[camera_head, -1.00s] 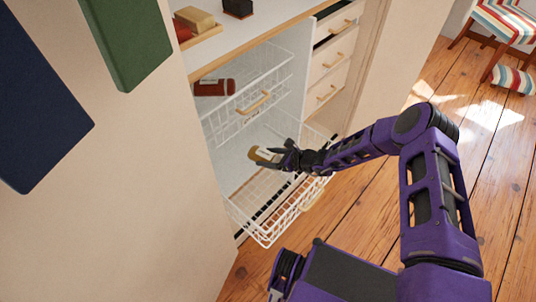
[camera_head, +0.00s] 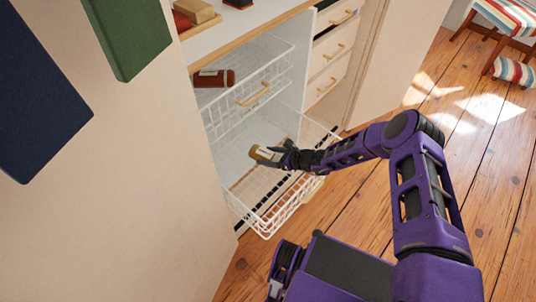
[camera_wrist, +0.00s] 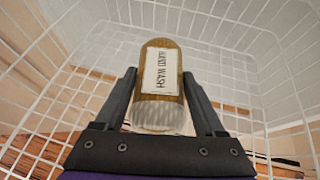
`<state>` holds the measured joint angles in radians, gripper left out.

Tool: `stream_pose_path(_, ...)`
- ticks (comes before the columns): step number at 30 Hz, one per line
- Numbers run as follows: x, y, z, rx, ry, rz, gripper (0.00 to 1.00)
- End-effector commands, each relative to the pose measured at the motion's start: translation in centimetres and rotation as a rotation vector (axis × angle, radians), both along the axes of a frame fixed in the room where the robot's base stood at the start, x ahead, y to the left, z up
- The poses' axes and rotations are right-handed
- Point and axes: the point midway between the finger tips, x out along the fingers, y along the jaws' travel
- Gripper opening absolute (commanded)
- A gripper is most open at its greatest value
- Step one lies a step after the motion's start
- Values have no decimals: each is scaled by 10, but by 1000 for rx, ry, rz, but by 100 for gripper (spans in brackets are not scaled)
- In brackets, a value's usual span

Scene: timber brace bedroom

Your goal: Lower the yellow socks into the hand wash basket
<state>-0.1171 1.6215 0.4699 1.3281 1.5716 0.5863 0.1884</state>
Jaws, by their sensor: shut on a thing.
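The yellow socks (camera_head: 264,154) are a mustard roll with a white label. In the wrist view the label on the socks (camera_wrist: 160,98) reads HAND WASH. My gripper (camera_head: 277,153) is shut on the socks, with one finger on each side; the gripper (camera_wrist: 159,76) also shows in the wrist view. The lower white wire basket (camera_head: 265,234) is pulled out of the cabinet. The socks are over the basket's opening, and its wire walls (camera_wrist: 55,80) surround them in the wrist view. How far they are above the basket floor is hard to tell.
An upper wire basket (camera_head: 222,128) holding a red labelled roll (camera_head: 215,78) hangs above, behind my gripper. Drawers (camera_head: 330,52) stand to the right of it. Green (camera_head: 125,35) and navy (camera_head: 40,95) panels are at left.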

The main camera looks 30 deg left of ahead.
Motion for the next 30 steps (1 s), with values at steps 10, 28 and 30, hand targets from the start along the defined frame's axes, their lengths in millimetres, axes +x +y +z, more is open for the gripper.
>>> stream_pose_path(10,0,0,0,0,0,0,6)
stream_pose_path(28,0,0,-4,1,0,0,80)
stream_pose_path(30,0,0,-4,1,0,0,93)
